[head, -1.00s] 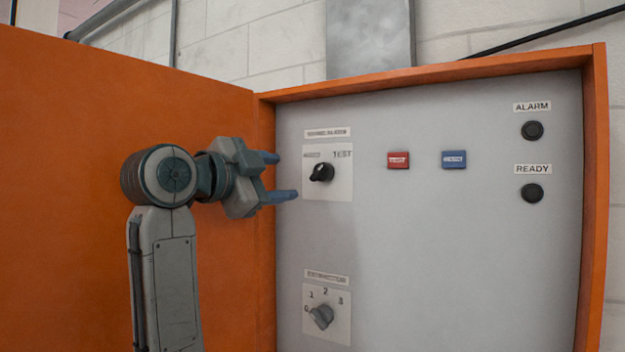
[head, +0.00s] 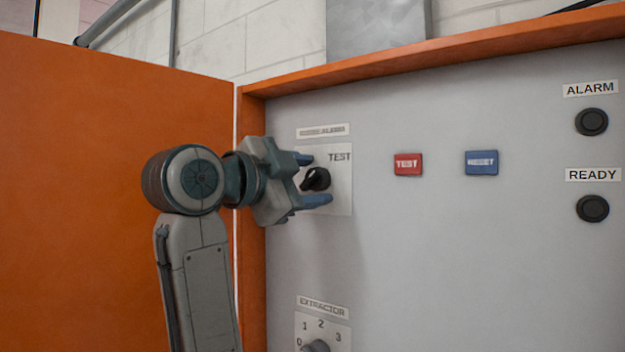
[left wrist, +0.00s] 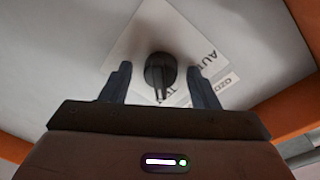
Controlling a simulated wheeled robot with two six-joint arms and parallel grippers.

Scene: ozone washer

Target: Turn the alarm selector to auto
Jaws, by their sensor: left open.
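The alarm selector is a black knob (head: 316,179) on a white plate (head: 341,190) at the upper left of the grey panel. TEST shows at the plate's upper right; my gripper covers the other label in the head view. My left gripper (head: 315,179) is open, with one finger above the knob and one below it. In the left wrist view the knob (left wrist: 160,72) lies between the two open fingers (left wrist: 160,85), with a gap on each side, and AUTO is partly readable. Whether the fingertips reach past the knob is hard to tell. My right gripper is not in view.
A red TEST button (head: 408,164) and a blue button (head: 481,162) sit to the right. ALARM (head: 591,122) and READY (head: 592,208) round black fittings are farther right. The extractor knob (head: 316,346) is below. The orange door (head: 90,150) stands open at left.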

